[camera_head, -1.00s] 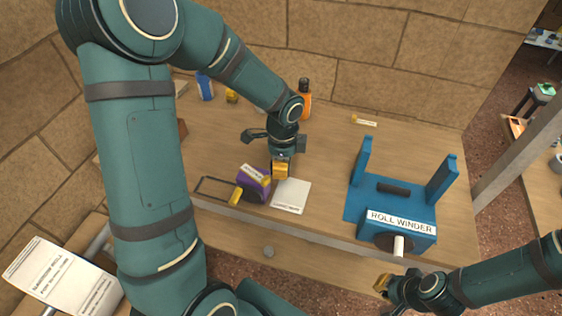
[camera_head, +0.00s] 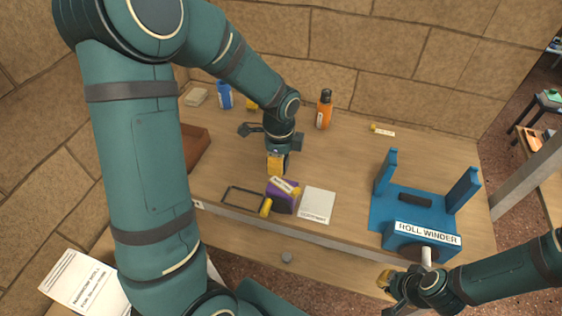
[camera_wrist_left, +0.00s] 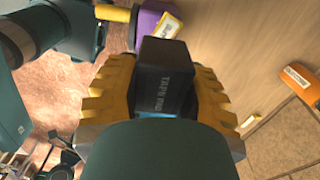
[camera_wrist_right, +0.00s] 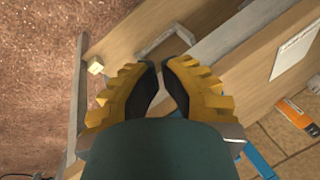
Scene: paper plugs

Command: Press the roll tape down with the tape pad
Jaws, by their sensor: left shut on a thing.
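My left gripper (camera_head: 277,163) is shut on the tape pad (camera_wrist_left: 165,80), a dark block with lettering in the left wrist view. It is over the table just behind the purple dispenser (camera_head: 280,203), which has a yellow handle and a label. I cannot tell the roll tape for certain. A short black roll (camera_head: 415,200) lies on the blue roll winder (camera_head: 422,232) at the right. My right gripper (camera_head: 388,283) is off the table's front edge, below the winder, and looks empty. Its fingertips nearly meet in the right wrist view (camera_wrist_right: 160,66).
A white paper (camera_head: 317,204) lies between dispenser and winder. A dark wire frame (camera_head: 243,199) lies to the left. An orange bottle (camera_head: 324,110), a blue bottle (camera_head: 224,95) and a small labelled yellow item (camera_head: 382,131) are at the back. The middle right of the table is clear.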

